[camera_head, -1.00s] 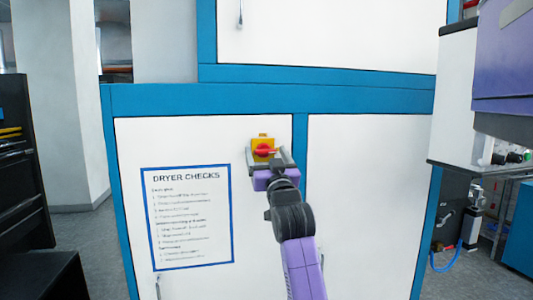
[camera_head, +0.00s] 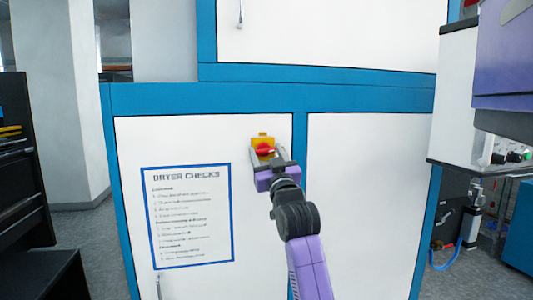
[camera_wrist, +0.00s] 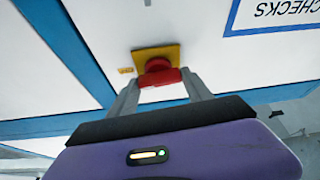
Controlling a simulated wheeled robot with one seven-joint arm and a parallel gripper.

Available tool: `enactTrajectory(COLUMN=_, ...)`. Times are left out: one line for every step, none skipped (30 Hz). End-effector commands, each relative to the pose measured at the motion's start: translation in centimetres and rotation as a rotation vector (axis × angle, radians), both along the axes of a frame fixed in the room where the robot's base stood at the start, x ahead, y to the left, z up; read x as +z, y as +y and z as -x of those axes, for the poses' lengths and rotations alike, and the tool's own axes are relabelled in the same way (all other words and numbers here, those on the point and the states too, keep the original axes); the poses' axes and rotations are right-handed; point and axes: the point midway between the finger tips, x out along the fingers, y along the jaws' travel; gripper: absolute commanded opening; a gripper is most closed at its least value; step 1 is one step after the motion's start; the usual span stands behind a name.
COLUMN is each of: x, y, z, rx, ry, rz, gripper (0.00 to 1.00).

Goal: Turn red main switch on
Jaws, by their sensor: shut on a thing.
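The red main switch (camera_head: 264,149) is a red knob on a yellow square plate (camera_head: 263,139), mounted on the white panel of a blue-framed cabinet. In the wrist view the red knob (camera_wrist: 159,73) sits in front of its yellow plate (camera_wrist: 150,54). My gripper (camera_head: 267,154) is at the switch, its two grey fingers on either side of the red knob. In the wrist view my gripper's fingers (camera_wrist: 163,88) reach up to the knob and are shut on it. The fingertips partly cover the knob's sides, and its exact turn angle is hard to tell.
A blue-bordered "DRYER CHECKS" sign (camera_head: 192,215) is on the panel left of the switch. A dark cabinet (camera_head: 20,165) stands at far left. A white and purple machine (camera_head: 500,70) with knobs is at right. The panel around the switch is clear.

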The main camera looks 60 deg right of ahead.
Motion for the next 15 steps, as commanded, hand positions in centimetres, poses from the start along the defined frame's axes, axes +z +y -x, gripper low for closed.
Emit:
enactTrajectory(x=0.08, y=-0.14, z=0.17, rx=-0.004, ry=0.025, rz=0.020, gripper=0.18)
enactTrajectory(x=0.08, y=-0.15, z=0.18, rx=-0.003, ry=0.042, rz=0.035, gripper=0.18)
enactTrajectory(x=0.06, y=-0.18, z=0.22, rx=-0.004, ry=0.065, rz=0.055, gripper=0.18)
enactTrajectory(x=0.04, y=-0.19, z=0.23, rx=-0.004, ry=0.084, rz=0.071, gripper=0.18)
enactTrajectory(x=0.03, y=-0.19, z=0.23, rx=-0.003, ry=0.103, rz=0.087, gripper=0.18)
enactTrajectory(x=0.01, y=-0.23, z=0.27, rx=-0.004, ry=0.131, rz=0.111, gripper=0.18)
enactTrajectory(x=-0.02, y=-0.20, z=0.24, rx=-0.004, ry=0.152, rz=0.129, gripper=0.18)
enactTrajectory(x=-0.02, y=-0.24, z=0.30, rx=-0.004, ry=0.173, rz=0.148, gripper=0.18)
enactTrajectory(x=-0.05, y=-0.19, z=0.25, rx=-0.003, ry=0.201, rz=0.174, gripper=0.18)
enactTrajectory(x=-0.10, y=-0.23, z=0.30, rx=-0.004, ry=0.224, rz=0.192, gripper=0.18)
enactTrajectory(x=-0.13, y=-0.21, z=0.27, rx=-0.004, ry=0.245, rz=0.210, gripper=0.18)
enactTrajectory(x=-0.17, y=-0.21, z=0.28, rx=-0.003, ry=0.274, rz=0.236, gripper=0.18)
enactTrajectory(x=-0.17, y=-0.20, z=0.27, rx=-0.002, ry=0.296, rz=0.254, gripper=0.18)
enactTrajectory(x=-0.16, y=-0.22, z=0.30, rx=-0.003, ry=0.317, rz=0.274, gripper=0.18)
enactTrajectory(x=-0.23, y=-0.19, z=0.26, rx=-0.002, ry=0.347, rz=0.298, gripper=0.18)
